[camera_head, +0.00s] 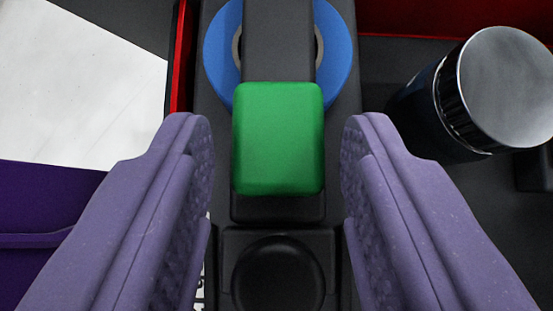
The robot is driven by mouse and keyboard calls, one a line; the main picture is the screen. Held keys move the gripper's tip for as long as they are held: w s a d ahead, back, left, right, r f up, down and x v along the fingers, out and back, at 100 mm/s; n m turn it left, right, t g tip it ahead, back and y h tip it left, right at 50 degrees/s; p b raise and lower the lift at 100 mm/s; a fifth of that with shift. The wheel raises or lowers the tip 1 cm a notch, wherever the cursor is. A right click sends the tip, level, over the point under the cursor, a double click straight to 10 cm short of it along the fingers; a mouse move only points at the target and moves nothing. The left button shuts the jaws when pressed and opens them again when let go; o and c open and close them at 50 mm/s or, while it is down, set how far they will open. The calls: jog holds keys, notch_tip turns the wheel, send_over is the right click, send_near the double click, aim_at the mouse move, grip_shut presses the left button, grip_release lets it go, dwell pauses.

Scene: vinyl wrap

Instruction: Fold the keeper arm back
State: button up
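The keeper arm (277,40) is a dark grey bar running down the picture over a blue ring (223,45) with a pale inner edge. A green block (278,138) with rounded corners sits at the near end of the bar. My gripper (278,165) is open, with its purple fingers to the left and right of the green block. A gap shows between each finger and the block, so neither appears to touch it. The bar's far end is cut off by the top edge.
A black round knob (278,275) is just below the green block on the dark housing (347,100). A dark cylinder with a silver cap (505,88) lies or leans at the right. A white sheet (75,95) and a purple object (35,215) are at the left. Red edges (440,18) show at the top.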

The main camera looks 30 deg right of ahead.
grip_shut()
jog(key=shift+r, duration=0.1)
